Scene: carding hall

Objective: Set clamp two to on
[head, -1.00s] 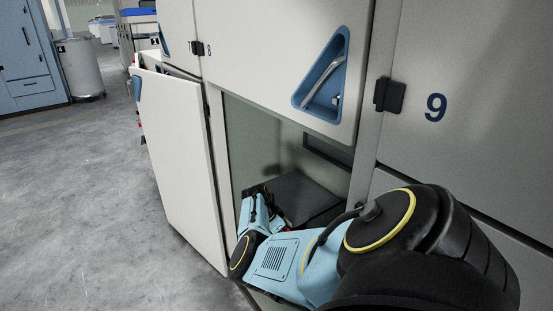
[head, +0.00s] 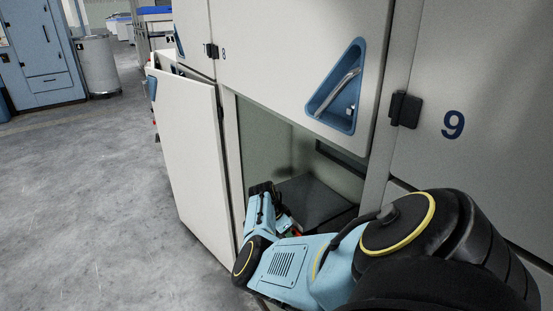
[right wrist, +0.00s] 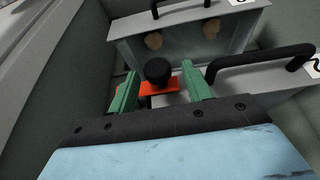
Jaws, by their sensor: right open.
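In the right wrist view, an orange-red lever or plate (right wrist: 145,85) with a round black knob (right wrist: 158,70) lies inside the cabinet. My right gripper (right wrist: 161,80) is open, with one green finger on each side of the knob; I cannot tell whether either touches it. To the right is a grey unit (right wrist: 255,82) with a black bar handle and a label that seems to read 2, partly cut off. In the head view my right arm reaches into the open lower compartment (head: 262,135), and the gripper there is small and partly hidden. My left gripper is not in view.
The compartment's white door (head: 190,155) stands open to the left. A grey box (right wrist: 180,40) with a black handle stands behind the knob. A closed panel with a blue triangular handle recess (head: 340,88) is above the opening. Open floor (head: 80,200) lies to the left.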

